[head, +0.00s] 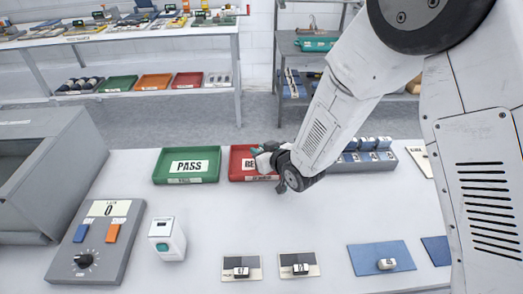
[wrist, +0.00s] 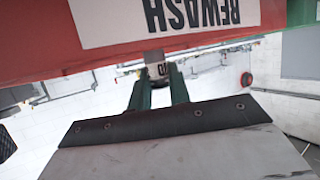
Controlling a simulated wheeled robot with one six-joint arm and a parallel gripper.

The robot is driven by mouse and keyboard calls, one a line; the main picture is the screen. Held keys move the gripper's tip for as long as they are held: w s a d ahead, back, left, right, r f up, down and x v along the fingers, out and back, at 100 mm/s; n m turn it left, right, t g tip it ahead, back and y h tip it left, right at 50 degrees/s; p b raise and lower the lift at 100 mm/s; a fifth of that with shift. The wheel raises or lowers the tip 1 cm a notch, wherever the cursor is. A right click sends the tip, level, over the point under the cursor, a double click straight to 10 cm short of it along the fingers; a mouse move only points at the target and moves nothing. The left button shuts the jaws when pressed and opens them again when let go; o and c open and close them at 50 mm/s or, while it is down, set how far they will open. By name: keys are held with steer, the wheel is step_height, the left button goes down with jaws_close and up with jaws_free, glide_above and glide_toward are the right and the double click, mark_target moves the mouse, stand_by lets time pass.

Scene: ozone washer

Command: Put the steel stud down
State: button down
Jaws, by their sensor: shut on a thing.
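My gripper (head: 262,152) is at the red REWASH tray (head: 237,172) in the head view, with its fingers in front of the tray's right part. In the wrist view my gripper (wrist: 158,85) has its two green fingers shut on a small grey piece, the steel stud (wrist: 155,56). The stud is just by the wall of the red tray (wrist: 60,66), which fills the top of that view; I cannot tell whether it touches. The stud is hidden in the head view. The green PASS tray (head: 187,179) stands left of the red one.
A grey rack of blocks (head: 368,165) stands right of the gripper, partly behind my arm. A control box with a dial (head: 100,235) and a white device (head: 167,240) stand front left. Two small pads (head: 240,275) and a blue mat (head: 365,248) lie in front. The bench middle is clear.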

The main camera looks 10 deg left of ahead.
steer(key=c, duration=1.3)
jaws_free()
steer(key=shift+f, duration=0.15)
steer(key=shift+d, duration=0.1)
steer(key=shift+r, duration=0.2)
steer(key=v, duration=1.2)
